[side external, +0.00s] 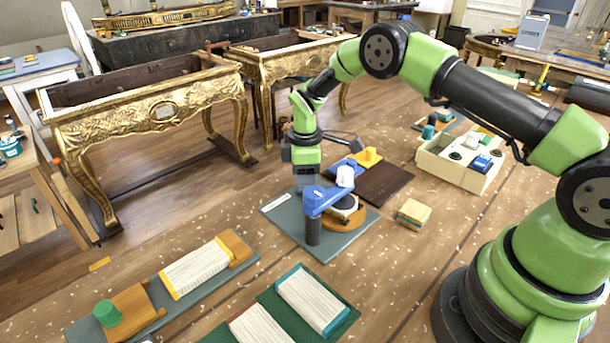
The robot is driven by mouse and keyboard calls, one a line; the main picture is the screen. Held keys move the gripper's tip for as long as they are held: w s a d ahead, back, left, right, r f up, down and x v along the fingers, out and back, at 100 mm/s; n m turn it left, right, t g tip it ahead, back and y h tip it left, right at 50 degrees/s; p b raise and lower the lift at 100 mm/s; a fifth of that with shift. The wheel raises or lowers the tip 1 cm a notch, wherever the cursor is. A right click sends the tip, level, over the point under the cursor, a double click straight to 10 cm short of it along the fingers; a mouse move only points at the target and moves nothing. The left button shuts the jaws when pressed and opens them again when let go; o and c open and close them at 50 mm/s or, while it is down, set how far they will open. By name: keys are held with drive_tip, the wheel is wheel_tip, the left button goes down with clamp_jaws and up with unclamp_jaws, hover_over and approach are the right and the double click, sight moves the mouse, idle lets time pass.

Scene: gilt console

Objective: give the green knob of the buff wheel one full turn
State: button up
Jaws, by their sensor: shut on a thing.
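My gripper (309,184) points straight down at the grey board (283,216) in the side external view. Its fingertips are partly hidden behind a blue bracket (325,194) on a dark post. The buff wheel (344,211) lies low on the board, with an orange-brown round base (352,222) under it; the bracket covers part of it. I cannot see the wheel's green knob; it is hidden at the jaws, which are shut on it.
A dark brown board (388,186) with a yellow piece lies right behind the wheel. A small layered block (412,214) stands to the right. A cream box (462,160) holds parts. Boards with ribbed pads (196,268) lie in front. Gilt consoles (160,115) stand behind.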

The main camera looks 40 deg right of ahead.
drive_tip(key=shift+m, duration=0.4)
drive_tip(key=o, duration=0.9)
wheel_tip(320, 180, up, 10)
